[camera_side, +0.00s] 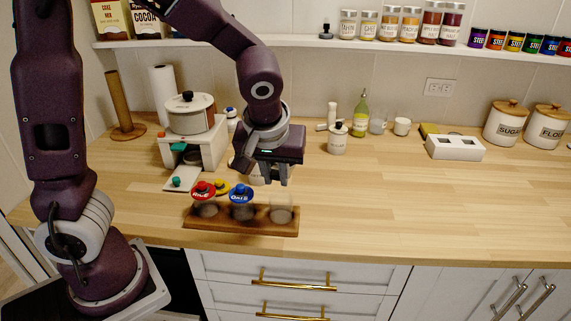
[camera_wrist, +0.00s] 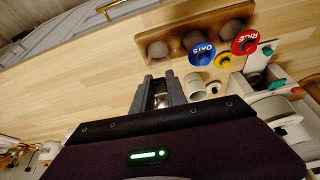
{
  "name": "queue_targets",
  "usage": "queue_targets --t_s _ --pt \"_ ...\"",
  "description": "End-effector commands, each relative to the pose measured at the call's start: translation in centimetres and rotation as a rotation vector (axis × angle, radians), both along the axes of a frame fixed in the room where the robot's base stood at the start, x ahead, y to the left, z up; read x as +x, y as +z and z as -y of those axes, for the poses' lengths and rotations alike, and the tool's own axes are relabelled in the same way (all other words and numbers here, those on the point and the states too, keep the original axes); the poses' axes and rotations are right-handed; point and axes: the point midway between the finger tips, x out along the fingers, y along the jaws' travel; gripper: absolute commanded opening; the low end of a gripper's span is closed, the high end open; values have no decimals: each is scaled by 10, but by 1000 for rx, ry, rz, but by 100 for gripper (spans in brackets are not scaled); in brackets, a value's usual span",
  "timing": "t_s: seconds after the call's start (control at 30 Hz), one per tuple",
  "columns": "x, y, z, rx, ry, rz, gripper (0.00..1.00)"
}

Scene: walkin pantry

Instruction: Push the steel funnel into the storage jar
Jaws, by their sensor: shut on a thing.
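My gripper (camera_side: 277,182) points down, above and slightly behind the rack. In the wrist view its fingers (camera_wrist: 161,86) are closed on a small shiny metal piece, which I take for the steel funnel (camera_wrist: 161,101). The fingers and palm hide most of it, and I cannot make it out in the side view. The lidless clear storage jar (camera_side: 281,209) stands at the right end of the wooden rack (camera_side: 240,225). It also shows in the wrist view (camera_wrist: 158,50), ahead of the fingertips and apart from them.
Jars with red RICE (camera_side: 203,190) and blue OATS (camera_side: 241,193) lids share the rack. A yellow lid (camera_wrist: 223,60) and a white cup (camera_wrist: 195,84) are close behind. A white stand with a canister (camera_side: 190,113) is back left. The counter right of the rack is clear.

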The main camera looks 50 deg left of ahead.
Motion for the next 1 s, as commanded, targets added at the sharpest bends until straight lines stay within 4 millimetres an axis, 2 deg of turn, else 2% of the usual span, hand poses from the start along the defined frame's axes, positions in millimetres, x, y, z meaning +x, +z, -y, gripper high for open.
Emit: queue_targets --t_s 0.3,0.5,1.0 --pt "0 -40 -1 1 0 -5 0" --pt "0 -55 0 0 1 -3 0" --pt "1 -58 0 0 1 -1 0"
